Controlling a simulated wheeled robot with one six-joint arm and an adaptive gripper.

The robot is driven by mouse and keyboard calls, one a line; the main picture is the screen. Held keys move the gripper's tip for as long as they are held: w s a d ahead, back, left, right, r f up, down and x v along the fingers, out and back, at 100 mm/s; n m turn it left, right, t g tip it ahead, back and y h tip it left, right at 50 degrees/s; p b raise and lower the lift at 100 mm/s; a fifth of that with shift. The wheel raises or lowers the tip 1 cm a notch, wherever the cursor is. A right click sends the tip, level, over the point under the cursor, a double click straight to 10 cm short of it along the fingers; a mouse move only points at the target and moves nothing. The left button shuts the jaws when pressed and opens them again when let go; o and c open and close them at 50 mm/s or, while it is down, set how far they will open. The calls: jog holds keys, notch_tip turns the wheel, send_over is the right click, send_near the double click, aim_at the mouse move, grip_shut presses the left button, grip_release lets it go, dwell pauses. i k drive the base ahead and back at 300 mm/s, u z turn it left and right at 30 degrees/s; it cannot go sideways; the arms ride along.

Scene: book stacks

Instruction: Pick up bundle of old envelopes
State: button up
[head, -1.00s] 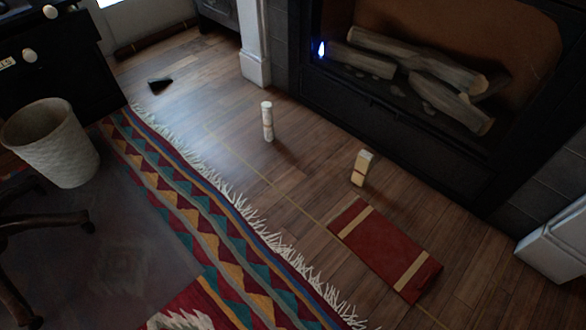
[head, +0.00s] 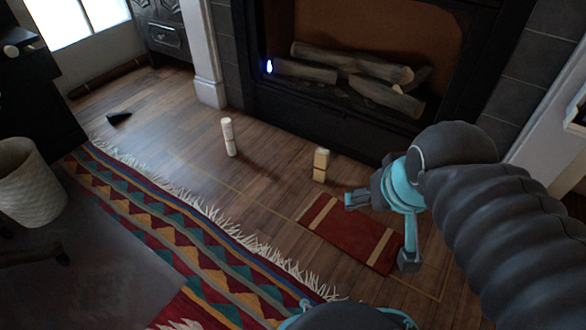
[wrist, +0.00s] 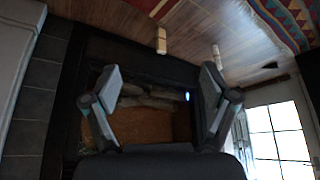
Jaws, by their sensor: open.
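A small cream block with a dark band, which looks like the bundle of old envelopes (head: 320,165), stands upright on the wooden floor in front of the fireplace. It also shows in the wrist view (wrist: 161,40), near the top middle, beyond the gap between my fingers. My gripper (head: 380,231) is open and empty, with its fingers spread over the red piece, to the right of and nearer than the block. The open fingers also frame the wrist view (wrist: 160,78). Nothing touches the block.
A white roll (head: 228,137) stands upright left of the block. A flat red piece with tan bands (head: 345,232) lies on the floor. The fireplace (head: 300,125) is behind, a fringed rug (head: 170,215) in front. A dark wedge (head: 118,117) lies far left.

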aim_at(320, 166)
jog(key=u, duration=2.25)
jog(key=i, duration=1.7)
jog(key=z, duration=4)
